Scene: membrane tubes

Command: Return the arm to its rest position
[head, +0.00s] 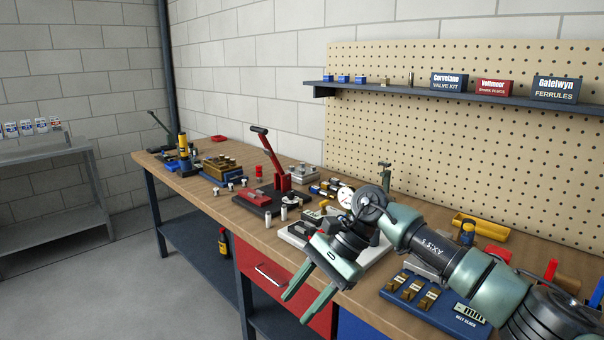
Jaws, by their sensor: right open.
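My right arm comes in from the lower right and reaches over the front part of the workbench (220,208). My right gripper (302,306) is open and empty. Its two pale green fingers point down and left, beyond the bench's front edge, in front of the red drawer unit. The arm hides part of a grey plate with a round dial (346,197) behind it. My left gripper is not in view.
A red lever press (272,170) stands left of the gripper, with small metal cylinders near it. A blue block with brass pieces (420,300) lies below the forearm. A yellow tray (481,228) lies behind the arm. A shelf (420,95) crosses the pegboard. Open floor lies front left.

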